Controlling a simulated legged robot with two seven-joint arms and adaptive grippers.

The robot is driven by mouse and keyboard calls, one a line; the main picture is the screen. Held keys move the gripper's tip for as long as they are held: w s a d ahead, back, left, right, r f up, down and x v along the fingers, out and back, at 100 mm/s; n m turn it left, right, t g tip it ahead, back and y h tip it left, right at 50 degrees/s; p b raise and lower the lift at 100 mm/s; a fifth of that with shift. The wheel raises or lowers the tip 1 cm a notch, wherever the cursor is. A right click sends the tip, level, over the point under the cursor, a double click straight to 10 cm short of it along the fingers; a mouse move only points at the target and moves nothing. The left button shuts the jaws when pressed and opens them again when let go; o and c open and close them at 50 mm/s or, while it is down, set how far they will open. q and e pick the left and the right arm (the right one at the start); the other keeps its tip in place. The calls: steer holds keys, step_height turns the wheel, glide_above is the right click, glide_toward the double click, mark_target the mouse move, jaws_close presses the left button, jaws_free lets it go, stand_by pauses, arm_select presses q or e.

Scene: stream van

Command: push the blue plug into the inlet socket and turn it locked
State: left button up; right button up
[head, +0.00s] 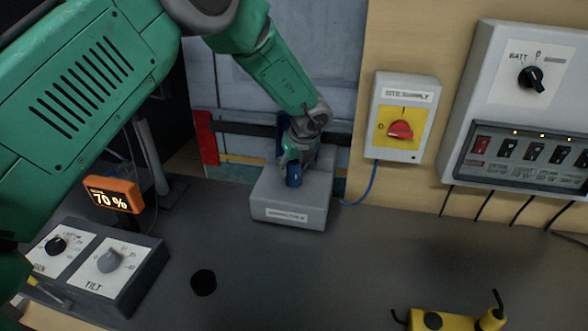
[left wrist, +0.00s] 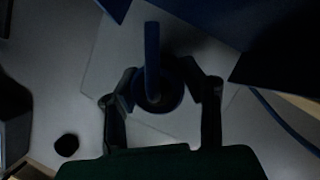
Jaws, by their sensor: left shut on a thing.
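The blue plug (head: 294,177) stands on top of a grey box (head: 289,215) with a small label on its front, near the back wall. My left gripper (head: 292,160) is shut on the plug from above. In the left wrist view the plug (left wrist: 158,95) sits between the two fingers of my left gripper (left wrist: 161,98), over the pale box top. The inlet socket is hidden beneath the plug, so I cannot tell how deep the plug sits or how it is turned. My right gripper is not in view.
A grey switch box (head: 405,117) with a red knob on yellow hangs on the wall at right, beside a breaker panel (head: 524,105). PAN and TILT dials stand at left near an orange 70 % display (head: 111,196). A yellow device (head: 455,319) lies at front right.

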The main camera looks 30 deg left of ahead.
arm_select(q)
steer(key=shift+n, duration=0.6)
steer(key=shift+r+n+g+y+b, duration=0.1)
steer(key=shift+n+g+y+b, duration=0.5)
steer(key=shift+n, duration=0.8)
steer(key=o, duration=1.4)
steer(key=shift+d, duration=0.1)
